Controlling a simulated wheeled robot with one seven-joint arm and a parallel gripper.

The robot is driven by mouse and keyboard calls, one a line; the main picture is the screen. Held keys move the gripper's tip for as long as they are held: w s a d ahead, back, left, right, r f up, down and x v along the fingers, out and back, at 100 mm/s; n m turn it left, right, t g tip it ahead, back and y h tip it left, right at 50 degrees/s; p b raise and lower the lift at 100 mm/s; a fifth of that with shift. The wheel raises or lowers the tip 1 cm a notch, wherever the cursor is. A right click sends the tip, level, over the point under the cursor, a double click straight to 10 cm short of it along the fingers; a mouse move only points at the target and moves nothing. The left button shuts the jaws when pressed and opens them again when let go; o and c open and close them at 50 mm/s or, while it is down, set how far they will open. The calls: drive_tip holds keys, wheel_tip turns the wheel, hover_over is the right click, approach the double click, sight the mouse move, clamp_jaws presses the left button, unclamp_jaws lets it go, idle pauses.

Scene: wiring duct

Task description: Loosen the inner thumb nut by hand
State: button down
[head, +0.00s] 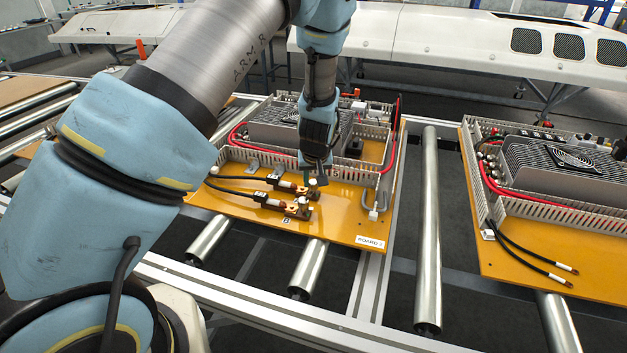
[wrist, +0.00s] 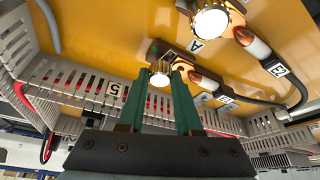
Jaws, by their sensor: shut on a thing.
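In the wrist view, the inner thumb nut (wrist: 160,76) is a bright, ridged round nut on a brass terminal next to the duct wall. My gripper (wrist: 160,77) has its two green fingers on either side of this nut and is shut on it. In the head view, my gripper (head: 315,181) points down at the inner terminal and hides most of its nut. The other thumb nut (wrist: 210,21), by the letter A, stands apart from the fingers. Its terminal (head: 299,209) is nearer the board's front edge in the head view.
Black cables with copper lugs (wrist: 257,43) run to both terminals. The slotted grey duct (wrist: 85,88), with red wires behind its slots, stands close to the fingers. The yellow board (head: 235,206) rests on rollers. A second board (head: 530,262) lies at the right.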

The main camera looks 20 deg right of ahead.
idle(0.4)
drive_tip(key=shift+s+d+r+n+y+p, duration=0.15)
drive_tip(key=shift+n+y+p, duration=0.15)
drive_tip(key=shift+n+p, duration=0.3)
drive_tip(key=shift+w+d+r+n+y+p, duration=0.1)
drive_tip(key=shift+n+y+p, duration=0.2)
drive_tip(key=shift+n+p, duration=0.25)
drive_tip(key=n+y+p, duration=0.1)
drive_tip(key=n+p, duration=0.1)
drive_tip(key=n, duration=0.1)
drive_tip(key=n+y, duration=0.1)
drive_tip(key=n, duration=0.2)
drive_tip(key=shift+f+p, duration=0.15)
drive_tip(key=shift+p, duration=0.25)
drive_tip(key=shift+d+f+n+y, duration=0.1)
drive_tip(key=shift+n+y, duration=0.4)
drive_tip(key=shift+n, duration=0.75)
drive_tip(key=c, duration=0.7)
unclamp_jaws()
drive_tip(key=shift+g, duration=0.3)
